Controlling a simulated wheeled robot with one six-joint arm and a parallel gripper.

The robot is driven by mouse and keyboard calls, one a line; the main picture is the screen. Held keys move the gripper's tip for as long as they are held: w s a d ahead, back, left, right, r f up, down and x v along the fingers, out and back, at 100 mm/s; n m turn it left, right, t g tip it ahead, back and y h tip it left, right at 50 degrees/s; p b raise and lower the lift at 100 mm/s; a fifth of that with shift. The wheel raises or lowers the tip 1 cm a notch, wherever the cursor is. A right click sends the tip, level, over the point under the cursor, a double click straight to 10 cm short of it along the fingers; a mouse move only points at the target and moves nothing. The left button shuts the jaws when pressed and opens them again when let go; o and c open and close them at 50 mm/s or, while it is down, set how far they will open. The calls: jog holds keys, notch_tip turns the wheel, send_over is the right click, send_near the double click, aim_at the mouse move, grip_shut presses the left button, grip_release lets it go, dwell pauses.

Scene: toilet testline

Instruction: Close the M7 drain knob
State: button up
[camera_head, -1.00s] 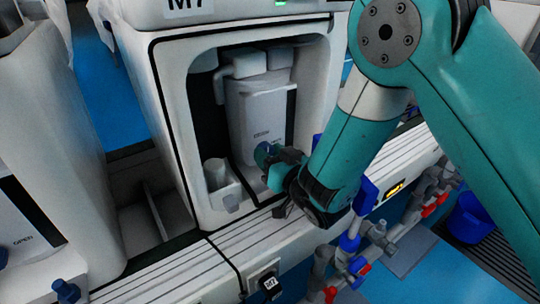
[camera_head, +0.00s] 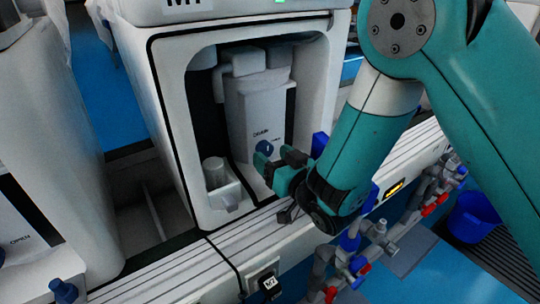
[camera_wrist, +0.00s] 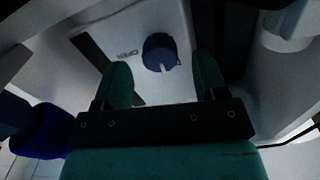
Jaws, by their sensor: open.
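The dark blue round drain knob (camera_head: 264,147) is on the front of the white unit (camera_head: 262,108) inside the M7 recess. In the wrist view the knob (camera_wrist: 160,50) shows a pale mark on its near edge, and small lettering on the panel to its left. My gripper (camera_head: 281,164) is just in front of the knob, to its lower right in the head view. In the wrist view its two green fingers (camera_wrist: 161,72) are spread apart, with the knob beyond and between them. Nothing is held, and a gap shows between fingertips and knob.
The white recess walls (camera_head: 171,120) surround the unit closely. A small clear cup (camera_head: 214,172) stands on a holder at the recess's lower left. A ribbed ledge (camera_head: 250,232) runs below. Pipes with blue and red valves (camera_head: 357,264) lie lower right, beside a blue bucket (camera_head: 475,216).

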jog(key=v, duration=0.5)
jog(key=shift+s+d, duration=0.25)
